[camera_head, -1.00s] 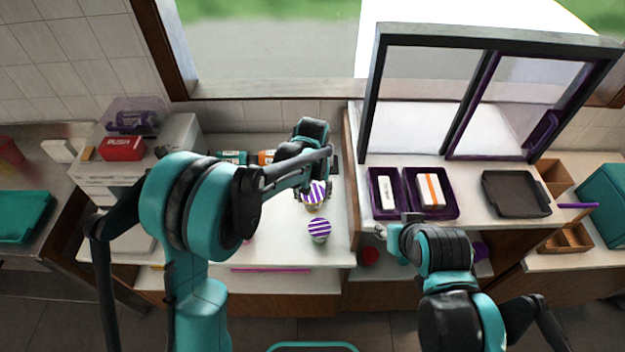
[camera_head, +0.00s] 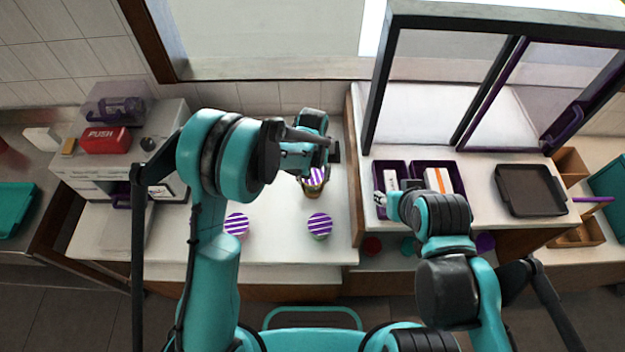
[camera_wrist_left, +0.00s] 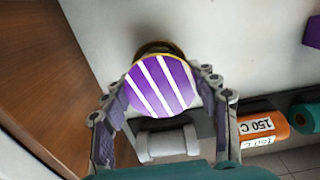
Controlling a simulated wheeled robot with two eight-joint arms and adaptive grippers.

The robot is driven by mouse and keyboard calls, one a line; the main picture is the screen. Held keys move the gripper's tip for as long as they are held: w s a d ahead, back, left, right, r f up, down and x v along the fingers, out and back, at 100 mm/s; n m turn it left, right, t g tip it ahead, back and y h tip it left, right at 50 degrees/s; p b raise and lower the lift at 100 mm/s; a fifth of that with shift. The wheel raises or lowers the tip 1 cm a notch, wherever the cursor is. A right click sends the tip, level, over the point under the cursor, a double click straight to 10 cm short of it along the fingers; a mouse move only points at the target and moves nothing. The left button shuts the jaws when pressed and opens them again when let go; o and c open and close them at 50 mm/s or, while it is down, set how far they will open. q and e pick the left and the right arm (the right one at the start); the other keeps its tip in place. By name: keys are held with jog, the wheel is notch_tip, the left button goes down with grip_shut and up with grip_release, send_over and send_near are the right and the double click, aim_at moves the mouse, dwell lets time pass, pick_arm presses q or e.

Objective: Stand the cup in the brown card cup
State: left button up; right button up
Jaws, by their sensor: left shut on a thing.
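My left gripper (camera_head: 318,168) is shut on a cup with a purple-and-white striped top (camera_wrist_left: 162,85), which also shows in the head view (camera_head: 316,179). In the left wrist view the two fingers press on either side of it. The brown card cup (camera_head: 313,193) shows just below the held cup in the head view, and its dark brown rim (camera_wrist_left: 155,47) shows behind it in the wrist view. The two overlap; I cannot tell how far one is inside the other. My right gripper (camera_head: 381,203) is by the purple trays, its fingers too small to read.
Two more striped-top cups stand on the white counter, one at left (camera_head: 236,224) and one at right (camera_head: 319,226). An orange roll (camera_wrist_left: 264,130) lies near the gripper. Purple trays (camera_head: 452,205) and a dark tray (camera_head: 531,190) sit on the raised right counter.

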pick_arm(q)
jog(key=shift+w+f, duration=0.1)
jog(key=shift+f, duration=0.7)
jog(key=shift+f+b, duration=0.35)
jog(key=shift+b, duration=0.15)
jog(key=o, duration=1.3)
jog(key=shift+r, duration=0.1)
jog(key=shift+r+p, duration=0.55)
jog(key=shift+p, duration=0.15)
notch_tip(320, 180, up, 12)
jog(key=shift+f+p, duration=0.15)
jog(key=shift+p, duration=0.35)
